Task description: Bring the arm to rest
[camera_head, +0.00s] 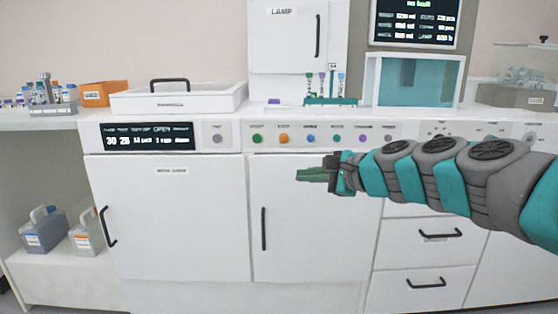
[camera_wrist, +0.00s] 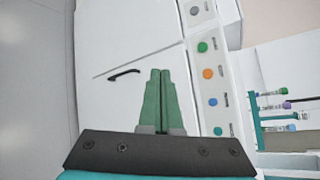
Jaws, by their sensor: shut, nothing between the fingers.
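My gripper (camera_head: 300,174) extends from the right in the head view, in front of the lower cabinet doors and below the row of coloured buttons. My arm (camera_head: 430,165), teal and grey, is stretched out roughly level from the right edge. In the wrist view the two green fingers of my gripper (camera_wrist: 160,75) lie together with nothing between them. The fingers appear apart from the cabinet front.
The white cabinet (camera_head: 165,220) has black handles and drawers. On the counter stand a lidded white box (camera_head: 180,101), an orange box (camera_head: 103,94) and a teal tube rack (camera_head: 318,101). Jugs (camera_head: 43,230) stand on the low shelf at left.

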